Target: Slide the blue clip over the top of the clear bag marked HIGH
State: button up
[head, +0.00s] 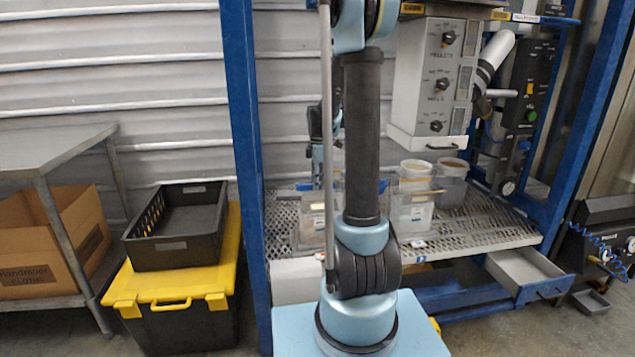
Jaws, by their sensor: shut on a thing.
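My gripper (318,178) shows only in part, small and dark, behind my upright arm and above the left part of the mesh shelf. Another clear one with pale contents (411,212) stands right of my arm. I cannot read the mark HIGH on any of them.
The mesh shelf (480,235) sits in a blue frame (243,120). A grey hopper unit with knobs (437,80) hangs above the tubs (415,170). A drawer (530,272) stands open at lower right. A black crate (180,225) rests on a yellow-lidded bin (170,285) at left.

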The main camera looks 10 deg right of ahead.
jog(key=shift+d, duration=0.1)
dwell(0.7)
jog(key=o, duration=1.7)
jog(key=shift+c, duration=0.2)
jog(key=shift+r, duration=3.5)
